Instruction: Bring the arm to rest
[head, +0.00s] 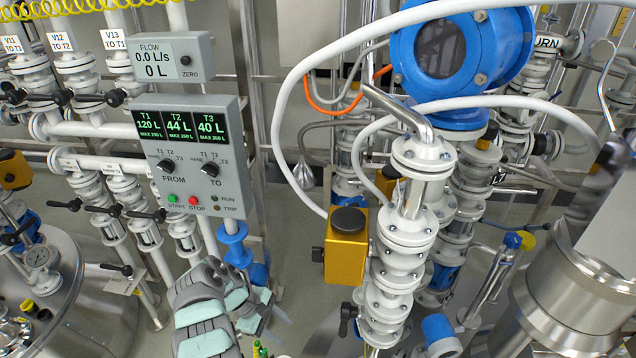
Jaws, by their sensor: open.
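My gripper (236,290), grey with pale teal pads, shows at the lower left of centre in the head view. It is open and I see nothing held in it. It is below the grey control panel (193,158) and close to a blue fitting (234,243); I cannot tell whether they touch. The panel's display (182,125) reads T1 120 L, T2 44 L, T3 40 L. Its FROM knob (168,166), TO knob (210,170), green START button (172,198) and red STOP button (193,201) are clear of the gripper.
A flow meter box (171,56) reads 0.0 L/s and 0 L. A yellow box (346,262), flanged white pipe (402,250) and blue housing (460,60) stand right of the gripper. A white hose arches overhead.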

